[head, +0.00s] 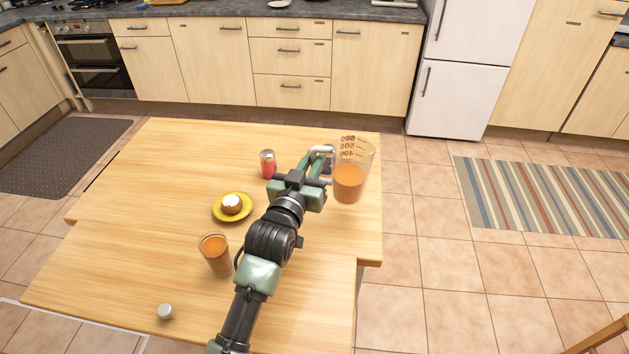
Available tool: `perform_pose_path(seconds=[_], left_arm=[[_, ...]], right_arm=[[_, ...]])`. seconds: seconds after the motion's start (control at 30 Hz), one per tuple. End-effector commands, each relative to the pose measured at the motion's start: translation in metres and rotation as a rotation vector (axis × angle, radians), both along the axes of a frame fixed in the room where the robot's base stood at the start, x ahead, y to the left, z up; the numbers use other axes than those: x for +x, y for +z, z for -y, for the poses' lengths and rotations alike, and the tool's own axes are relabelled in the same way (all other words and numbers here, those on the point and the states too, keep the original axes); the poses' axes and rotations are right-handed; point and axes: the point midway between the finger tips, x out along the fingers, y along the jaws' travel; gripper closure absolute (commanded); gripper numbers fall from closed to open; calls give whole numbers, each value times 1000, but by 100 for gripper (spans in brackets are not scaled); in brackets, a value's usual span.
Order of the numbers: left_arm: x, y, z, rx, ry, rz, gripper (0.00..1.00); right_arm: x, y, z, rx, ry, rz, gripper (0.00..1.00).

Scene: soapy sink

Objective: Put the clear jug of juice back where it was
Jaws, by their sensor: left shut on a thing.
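A clear jug (350,182) with orange juice in its lower part and measuring marks near the rim is at the right side of the wooden table (180,160). It looks roughly upright. My left gripper (326,167) is shut on the jug's left side, where the handle is. The gripper partly hides the handle. I cannot tell whether the jug's base touches the table. A glass of orange juice (216,256) stands at the table's front left. My right gripper is not in view.
A yellow plate (218,216) with a small brown and white item and a red shaker-like container (268,166) stand left of my arm. A small white object (165,312) is near the front edge. The table's back left is clear. A fridge (459,85) stands beyond.

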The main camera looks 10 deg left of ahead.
Motion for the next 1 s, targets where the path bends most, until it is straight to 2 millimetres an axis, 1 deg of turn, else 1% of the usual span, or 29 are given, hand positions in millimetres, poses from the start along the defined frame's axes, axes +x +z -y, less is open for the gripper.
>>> perform_pose_path(seconds=[0.1,0.27,0.4,0.5,0.6,0.8,0.93,0.97,1.0], left_arm=[[0,-13,0,-3,0,5,100],[0,-25,0,-3,0,5,100],[0,-47,0,-3,0,3,100],[0,-58,0,-3,0,5,100],[0,-62,0,-3,1,6,100],[0,-61,0,-4,1,7,100],[0,-65,0,-3,1,6,100],[0,-68,0,0,0,2,83],[0,-67,0,0,0,2,72]], right_arm=[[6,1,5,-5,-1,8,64],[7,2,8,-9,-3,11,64],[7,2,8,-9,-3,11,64],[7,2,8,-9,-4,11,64],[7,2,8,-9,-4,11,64],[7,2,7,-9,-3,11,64],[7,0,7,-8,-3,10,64],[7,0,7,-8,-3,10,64],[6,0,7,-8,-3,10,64]])
